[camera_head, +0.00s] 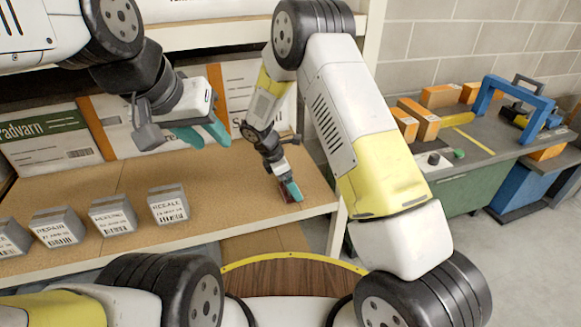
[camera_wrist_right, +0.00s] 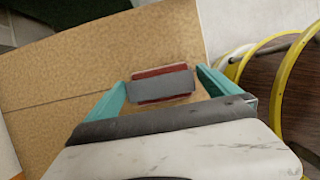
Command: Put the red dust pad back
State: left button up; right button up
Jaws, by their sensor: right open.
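The red dust pad (camera_wrist_right: 163,98) is a small red block with a wide grey band across it. In the right wrist view it lies over the tan shelf board, between the two teal fingers of my right gripper (camera_wrist_right: 163,88), which is open. A small gap shows beside the pad at the left finger; contact at the right is unclear. In the head view my right gripper (camera_head: 290,189) reaches down near the shelf's right front corner and mostly hides the dark red pad (camera_head: 286,193). My left gripper (camera_head: 203,132) hangs above the shelf, away from the pad; its jaw gap is unclear.
Several grey labelled blocks (camera_head: 168,204) stand in a row on the shelf board (camera_head: 235,208) at left. Boxes (camera_head: 48,138) stand behind them. A rack post (camera_head: 337,230) rises at the shelf's right end. A workbench (camera_head: 455,160) with orange boxes is at right.

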aim_at(283, 191)
jog(key=a+r, duration=0.1)
jog(key=s+a+r, duration=0.1)
jog(key=shift+a+r, duration=0.35)
jog(key=shift+r, duration=0.05)
jog(key=s+a, duration=0.1)
jog(key=a, duration=0.2)
jog(key=s+a, duration=0.1)
jog(key=a, duration=0.2)
jog(key=s+a, duration=0.1)
jog(key=a, duration=0.3)
